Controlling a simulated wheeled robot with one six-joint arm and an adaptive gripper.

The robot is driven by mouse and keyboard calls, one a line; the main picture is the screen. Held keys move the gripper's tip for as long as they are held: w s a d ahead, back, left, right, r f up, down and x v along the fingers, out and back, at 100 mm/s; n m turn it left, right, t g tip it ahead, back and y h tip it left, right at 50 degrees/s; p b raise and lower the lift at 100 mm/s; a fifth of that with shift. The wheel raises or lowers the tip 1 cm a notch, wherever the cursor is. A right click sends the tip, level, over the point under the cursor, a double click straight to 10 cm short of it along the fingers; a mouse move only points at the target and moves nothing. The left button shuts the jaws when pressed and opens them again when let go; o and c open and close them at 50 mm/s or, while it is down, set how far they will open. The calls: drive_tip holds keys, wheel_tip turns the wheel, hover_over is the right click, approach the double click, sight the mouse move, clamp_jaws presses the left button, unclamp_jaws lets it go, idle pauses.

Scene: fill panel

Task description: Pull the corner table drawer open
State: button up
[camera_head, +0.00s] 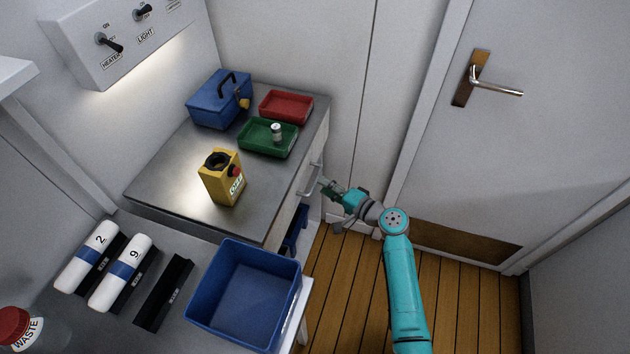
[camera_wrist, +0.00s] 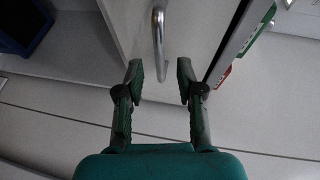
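The corner table (camera_head: 165,180) has a dark metal top. Its drawer (camera_wrist: 188,28) has a light front and appears shut, though my view of it is steep. A curved metal drawer handle (camera_head: 313,178) is on the front, facing the door side. The handle also shows in the wrist view (camera_wrist: 159,45), lined up between my fingers. My gripper (camera_head: 326,186) is just right of the handle; in the wrist view my gripper (camera_wrist: 160,76) is open and empty. The fingertips are just short of the handle, with no contact visible.
On the table are a blue toolbox (camera_head: 213,103), red tray (camera_head: 286,107), green tray (camera_head: 262,140) and yellow container (camera_head: 220,182). A blue bin (camera_head: 235,305) stands on the nearer counter. The closed door (camera_head: 550,120) is at right, with clear wooden floor (camera_head: 340,290) below.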

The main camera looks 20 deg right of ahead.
sight(316, 180)
drive_tip(key=shift+x, duration=2.4)
clamp_jaws()
